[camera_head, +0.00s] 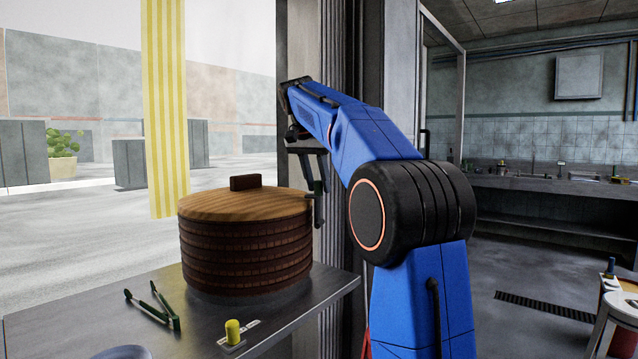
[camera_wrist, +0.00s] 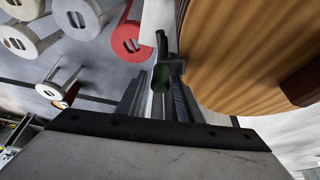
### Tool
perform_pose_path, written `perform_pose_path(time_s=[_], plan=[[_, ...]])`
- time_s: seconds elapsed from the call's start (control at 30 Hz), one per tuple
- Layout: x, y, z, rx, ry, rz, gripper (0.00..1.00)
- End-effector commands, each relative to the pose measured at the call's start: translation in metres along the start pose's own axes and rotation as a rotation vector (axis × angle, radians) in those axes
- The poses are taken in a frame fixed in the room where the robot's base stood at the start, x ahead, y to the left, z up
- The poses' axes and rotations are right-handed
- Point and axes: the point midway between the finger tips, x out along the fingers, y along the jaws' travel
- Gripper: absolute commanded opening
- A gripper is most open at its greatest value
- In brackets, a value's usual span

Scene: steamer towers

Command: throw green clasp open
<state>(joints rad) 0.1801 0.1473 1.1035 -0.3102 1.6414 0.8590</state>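The steamer tower (camera_head: 245,250) stands on the metal counter, its dark round tiers stacked under a wooden lid (camera_head: 240,204) with a dark block handle. The green clasp (camera_head: 318,188) is at the tower's right side, small and partly hidden by my gripper. In the wrist view the green clasp (camera_wrist: 160,77) lies at my fingertips, beside the lid's edge (camera_wrist: 215,65). My gripper (camera_head: 314,178) points down beside the tower. Its fingers (camera_wrist: 158,98) are apart, with the clasp between or just beyond their tips. I cannot tell whether they touch it.
Green tongs (camera_head: 155,306) and a yellow-knobbed fitting (camera_head: 233,332) are on the counter (camera_head: 75,315) in front of the tower. A plate (camera_head: 122,353) shows at the bottom edge. A yellow striped curtain (camera_head: 166,110) hangs behind. Red and white stools (camera_wrist: 126,38) stand on the floor below.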

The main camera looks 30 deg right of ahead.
Motion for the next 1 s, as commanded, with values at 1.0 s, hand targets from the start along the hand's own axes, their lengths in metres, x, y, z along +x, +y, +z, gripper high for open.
perform_pose_path(time_s=[1.0], plan=[[0.014, 0.047, -0.007, 0.132, -0.087, -0.304, 0.0]])
